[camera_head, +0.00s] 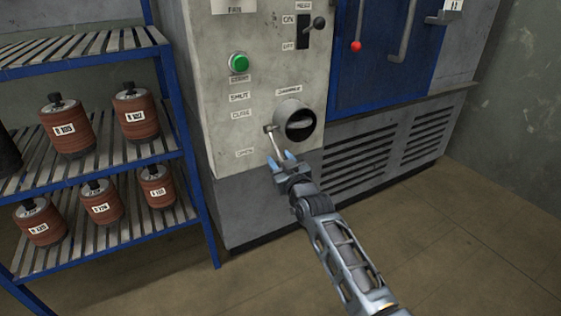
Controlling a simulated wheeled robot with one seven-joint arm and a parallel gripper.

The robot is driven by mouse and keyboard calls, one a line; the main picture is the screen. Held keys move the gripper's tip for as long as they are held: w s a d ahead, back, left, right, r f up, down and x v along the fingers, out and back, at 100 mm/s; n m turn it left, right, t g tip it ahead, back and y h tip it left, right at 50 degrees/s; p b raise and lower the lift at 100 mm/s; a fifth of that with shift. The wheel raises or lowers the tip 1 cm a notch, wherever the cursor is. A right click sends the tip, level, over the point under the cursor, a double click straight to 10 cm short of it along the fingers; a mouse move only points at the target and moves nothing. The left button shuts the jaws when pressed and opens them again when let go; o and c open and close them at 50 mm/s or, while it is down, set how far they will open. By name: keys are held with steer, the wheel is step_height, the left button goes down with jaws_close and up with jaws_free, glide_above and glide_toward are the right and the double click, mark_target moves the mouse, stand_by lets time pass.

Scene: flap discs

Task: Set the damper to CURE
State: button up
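The damper (299,122) is a round dark opening with a pale plate in it, on the grey cabinet front under a small DAMPER label (288,91). A pale metal lever (273,141) with a small block at its upper end shows at its left. Labels run down beside it: SHUT (239,97), CURE (242,114) and OPEN (245,153). The lever's block is a little below the CURE label's height. My gripper (282,160) is just below the lever, its blue fingertips apart at the lever's lower end. Whether they touch it is unclear.
A green button (239,63) and an ON/OFF switch (304,31) are above the damper. A blue door (385,55) with a red-knobbed lever (356,46) is to the right. A blue rack (100,181) of brown disc stacks stands close on the left. The floor in front is clear.

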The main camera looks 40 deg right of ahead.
jaws_close()
steer(key=shift+r+p, duration=0.2)
steer(key=shift+p, duration=0.15)
